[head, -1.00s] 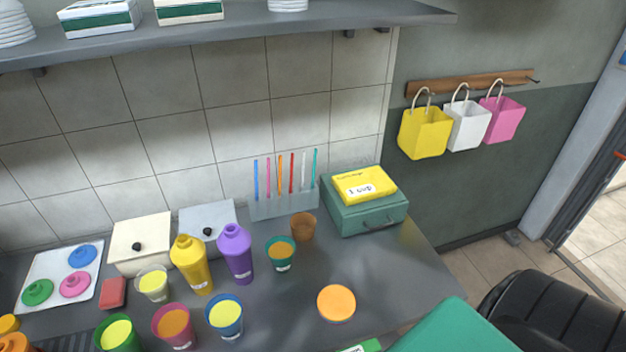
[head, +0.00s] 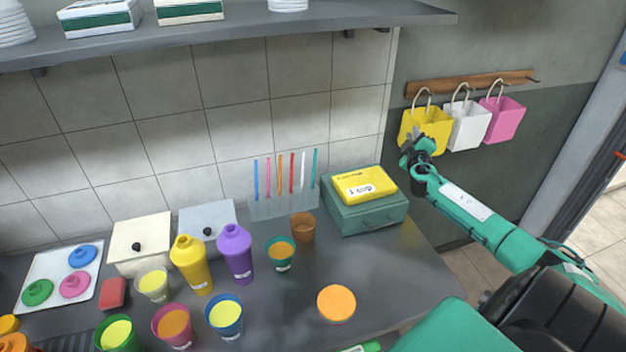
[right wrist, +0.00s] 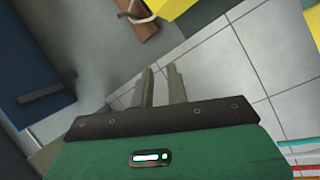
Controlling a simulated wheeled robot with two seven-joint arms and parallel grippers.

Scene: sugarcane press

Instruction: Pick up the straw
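Several upright straws stand in a row in a clear holder (head: 285,207) against the tiled wall: blue (head: 256,180), pink (head: 268,178), orange (head: 280,176), red (head: 291,173), white (head: 303,170) and green (head: 314,168). My right gripper (head: 411,134) is raised in front of the yellow bag, right of the holder and well apart from the straws. Its two fingers also show in the right wrist view (right wrist: 160,78), slightly apart with nothing between them. My left gripper is not in view.
A green box (head: 365,214) with a yellow box (head: 363,185) on top stands between the holder and my right arm. Cups (head: 303,227), purple (head: 236,253) and yellow (head: 191,265) bottles crowd the counter. Yellow (head: 432,146), white and pink bags hang at right.

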